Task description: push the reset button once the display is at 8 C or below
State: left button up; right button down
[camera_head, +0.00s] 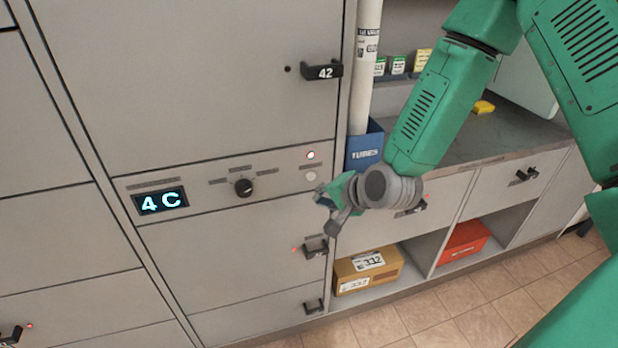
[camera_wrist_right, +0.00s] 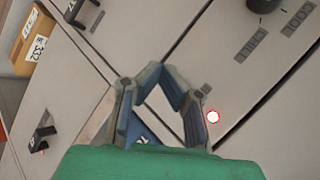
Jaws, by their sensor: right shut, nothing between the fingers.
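The display (camera_head: 160,201) on the grey cabinet panel reads 4 C in light blue digits. A small pale round button (camera_head: 310,176) sits at the right end of the same panel, just under a red-lit round light (camera_head: 311,155). My right gripper (camera_head: 332,208) is shut and empty, a little below and right of the button in the head view. In the right wrist view the shut fingers (camera_wrist_right: 163,72) point up the picture, and the red light (camera_wrist_right: 213,117) shows right of them. I cannot make out the button in that view. My left gripper is not in view.
A black knob (camera_head: 243,187) is on the panel between display and button. A blue tubes holder (camera_head: 364,148) stands right of the panel, close to my right arm. A cardboard box (camera_head: 367,270) and a red box (camera_head: 463,241) sit in the lower shelves.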

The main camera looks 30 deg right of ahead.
aim_at(304, 187)
jog(key=shift+w+d+f, duration=0.1)
jog(key=shift+w+d, duration=0.25)
jog(key=shift+w, duration=0.35)
jog(key=shift+w+d, duration=0.3)
jog(key=shift+w, duration=0.4)
jog(key=shift+w+d+f, duration=0.1)
jog(key=shift+w+d, duration=0.25)
jog(key=shift+w, duration=0.35)
jog(key=shift+a+r, duration=0.2)
jog(key=shift+a, duration=0.35)
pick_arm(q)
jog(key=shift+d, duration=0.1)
pick_arm(e)
jog(key=shift+d, duration=0.1)
jog(key=shift+d+f, duration=0.1)
jog(key=shift+d, duration=0.25)
jog(key=shift+w, duration=0.3)
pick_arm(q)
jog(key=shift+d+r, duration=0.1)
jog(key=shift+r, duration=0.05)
pick_arm(e)
jog(key=shift+a, duration=0.25)
